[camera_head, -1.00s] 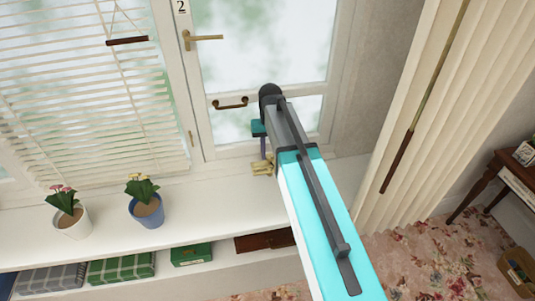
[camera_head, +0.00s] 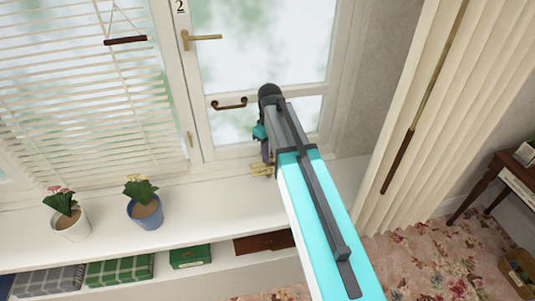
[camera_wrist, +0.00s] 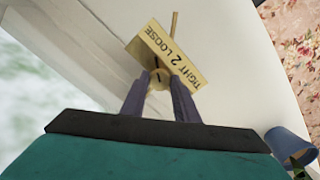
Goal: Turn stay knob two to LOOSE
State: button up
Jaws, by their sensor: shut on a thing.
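Stay knob two (camera_wrist: 160,79) is a small round brass knob with a short dark mark, at the edge of a brass plate (camera_wrist: 158,46) lettered TIGHT 2 LOOSE. In the wrist view the lettering is slanted and upside down. My gripper (camera_wrist: 161,80) is shut on the knob, with one purple-grey finger on each side. I cannot tell which word the mark points to. In the head view the plate (camera_head: 262,170) shows beside the fingers on the sill below window 2, and my arm hides the knob.
A brass rod (camera_wrist: 175,22) runs past the plate. A window handle (camera_head: 205,37) and a dark pull (camera_head: 229,103) are above. A blue flowerpot (camera_head: 146,212) and a white one (camera_head: 71,226) stand left on the sill (camera_head: 200,192). A pleated curtain (camera_head: 435,110) hangs right.

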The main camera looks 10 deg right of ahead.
jog(key=shift+w+a+r, duration=0.1)
jog(key=shift+w, duration=0.1)
jog(key=o, duration=1)
jog(key=shift+o, duration=0.3)
jog(key=shift+s, duration=0.1)
jog(key=shift+r, duration=0.1)
notch_tip(320, 180, up, 14)
jog(key=b, duration=0.3)
jog(key=shift+f, duration=0.25)
jog(key=shift+r, duration=0.15)
